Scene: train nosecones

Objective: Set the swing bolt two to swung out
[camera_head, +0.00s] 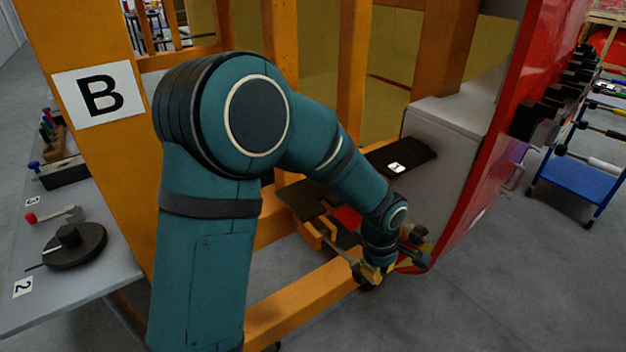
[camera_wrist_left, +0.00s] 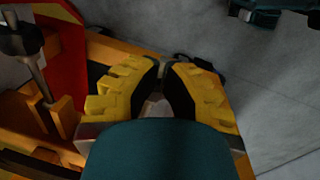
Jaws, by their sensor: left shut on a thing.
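My left gripper (camera_head: 373,273) is low beside the orange frame, under the red nosecone's edge. Its yellow, black-padded fingers (camera_wrist_left: 160,88) are close together in the left wrist view. A grey rod, which I take to be swing bolt two (camera_head: 338,246), runs from an orange bracket (camera_head: 310,234) to the gripper. The gripper is shut on its end, which the fingers mostly hide. In the left wrist view a metal rod with a dark knob (camera_wrist_left: 20,40) stands at an orange lug (camera_wrist_left: 65,116), left of the fingers. My right gripper is not in view.
The red nosecone shell (camera_head: 495,165) rises right of the gripper. An orange frame beam (camera_head: 300,305) runs below it. A table (camera_head: 110,275) with a black disc and a red-knobbed lever stands at left. A blue cart (camera_head: 575,185) stands at right. Grey floor is clear between.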

